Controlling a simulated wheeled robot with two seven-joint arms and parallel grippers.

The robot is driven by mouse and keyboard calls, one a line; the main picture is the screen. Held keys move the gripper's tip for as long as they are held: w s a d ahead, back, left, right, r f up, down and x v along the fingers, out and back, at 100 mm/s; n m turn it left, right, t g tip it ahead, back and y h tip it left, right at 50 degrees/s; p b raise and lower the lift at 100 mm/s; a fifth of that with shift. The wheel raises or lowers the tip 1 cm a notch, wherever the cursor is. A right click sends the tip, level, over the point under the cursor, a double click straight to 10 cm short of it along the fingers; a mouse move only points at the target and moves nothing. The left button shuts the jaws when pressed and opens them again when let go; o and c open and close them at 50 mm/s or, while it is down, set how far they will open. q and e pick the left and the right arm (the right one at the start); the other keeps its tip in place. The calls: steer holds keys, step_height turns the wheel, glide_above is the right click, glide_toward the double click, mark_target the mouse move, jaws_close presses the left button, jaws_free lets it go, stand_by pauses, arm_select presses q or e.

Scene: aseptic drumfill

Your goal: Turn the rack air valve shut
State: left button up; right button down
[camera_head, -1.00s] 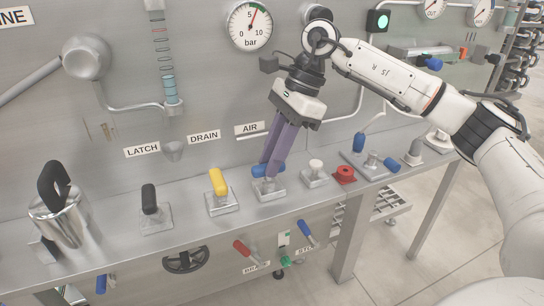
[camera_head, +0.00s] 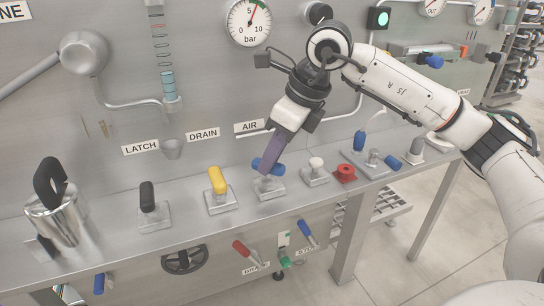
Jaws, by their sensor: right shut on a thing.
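The rack air valve (camera_head: 270,188) stands on the steel shelf under the AIR label (camera_head: 249,127). It has a square metal base and a blue handle (camera_head: 277,168). The handle lies roughly crosswise, its right end tipped a little down toward the front. My right gripper (camera_head: 264,169) comes down from above, its purple fingers shut on the blue handle and hiding part of it. My left gripper is not in view.
Left of the air valve are a yellow lever (camera_head: 217,182) and a black lever (camera_head: 147,197) on their own bases. A gauge (camera_head: 249,22) is on the wall behind.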

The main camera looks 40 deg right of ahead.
steer(key=m+h, duration=0.1)
steer(key=m, duration=0.3)
steer(key=shift+a+t+h, duration=0.2)
steer(key=shift+t+h, duration=0.1)
steer(key=shift+h, duration=0.1)
steer(key=shift+a+m+h, duration=0.1)
steer(key=shift+m+h, duration=0.6)
steer(key=shift+m, duration=1.5)
steer(key=c, duration=1.6)
jaws_free()
